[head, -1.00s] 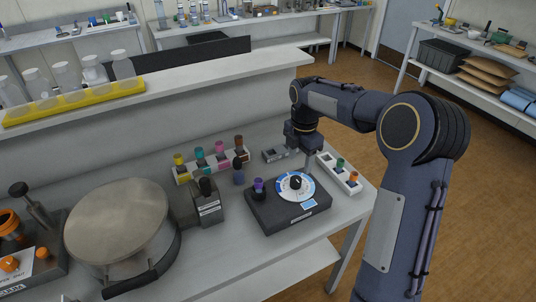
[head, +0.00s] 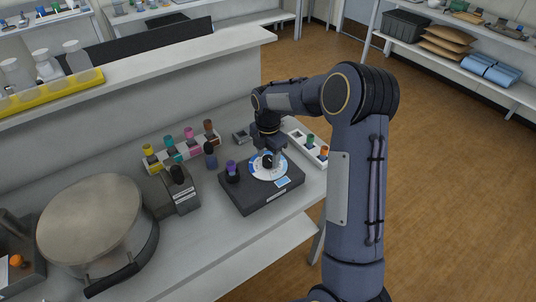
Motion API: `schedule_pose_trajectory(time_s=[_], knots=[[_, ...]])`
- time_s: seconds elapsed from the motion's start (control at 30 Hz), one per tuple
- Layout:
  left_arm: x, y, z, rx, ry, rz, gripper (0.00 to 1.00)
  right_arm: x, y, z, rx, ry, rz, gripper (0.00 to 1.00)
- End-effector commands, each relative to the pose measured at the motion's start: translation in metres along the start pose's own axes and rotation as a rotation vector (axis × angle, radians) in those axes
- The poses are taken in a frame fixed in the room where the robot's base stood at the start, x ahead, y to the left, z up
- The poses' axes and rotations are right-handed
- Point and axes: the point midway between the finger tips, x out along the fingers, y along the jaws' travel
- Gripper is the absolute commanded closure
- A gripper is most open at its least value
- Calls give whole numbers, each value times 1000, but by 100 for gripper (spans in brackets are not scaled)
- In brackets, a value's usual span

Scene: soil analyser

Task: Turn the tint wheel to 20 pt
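The tint wheel (head: 256,173) is a white and blue dial with a black centre knob (head: 267,162), set on top of a dark box (head: 262,194) on the bench. My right gripper (head: 270,155) points down over the wheel. Its fingers look spread apart, one on each side of the knob; contact with the knob cannot be made out. The wheel's markings are too small to read, and the gripper hides its far part. A purple-capped vial (head: 232,168) stands in the box left of the wheel. My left gripper is out of view.
A rack (head: 203,154) of colour-capped vials and a dark vial (head: 210,155) stand behind the box. A white tray (head: 297,136) with green- and orange-capped vials lies behind right. A small grey device (head: 180,190) and a large round-lidded vessel (head: 90,220) stand left.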

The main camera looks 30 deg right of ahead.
Motion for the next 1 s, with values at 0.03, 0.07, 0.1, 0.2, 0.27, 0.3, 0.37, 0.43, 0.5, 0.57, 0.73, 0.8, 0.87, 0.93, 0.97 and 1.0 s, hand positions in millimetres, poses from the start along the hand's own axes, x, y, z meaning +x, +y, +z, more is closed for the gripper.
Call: schedule_pose_trajectory(time_s=[0.03,0.07,0.1,0.2,0.27,0.3,0.37,0.43,0.5,0.57,0.73,0.8,0.87,0.93,0.97,1.0], knots=[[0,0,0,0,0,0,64,0,0,0,0,0,0,56],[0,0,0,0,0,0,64,0,0,0,0,0,0,60],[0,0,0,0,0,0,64,0,0,0,0,0,0,65],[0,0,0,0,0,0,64,0,0,0,0,0,0,79],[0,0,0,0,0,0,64,0,0,0,0,0,0,86],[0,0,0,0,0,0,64,0,0,0,0,0,0,90],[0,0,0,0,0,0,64,0,0,0,1,0,0,90],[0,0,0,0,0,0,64,0,0,0,4,0,0,90],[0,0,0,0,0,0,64,0,0,0,13,0,0,90],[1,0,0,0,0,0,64,0,0,0,27,0,0,90],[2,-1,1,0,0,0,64,0,0,0,101,1,0,90],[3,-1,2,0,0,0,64,0,0,0,146,1,0,90],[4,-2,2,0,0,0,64,0,0,0,193,1,0,90],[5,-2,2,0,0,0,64,0,0,0,252,1,0,90],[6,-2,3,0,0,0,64,0,0,0,279,0,0,90],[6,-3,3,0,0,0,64,0,0,0,317,0,0,90]])
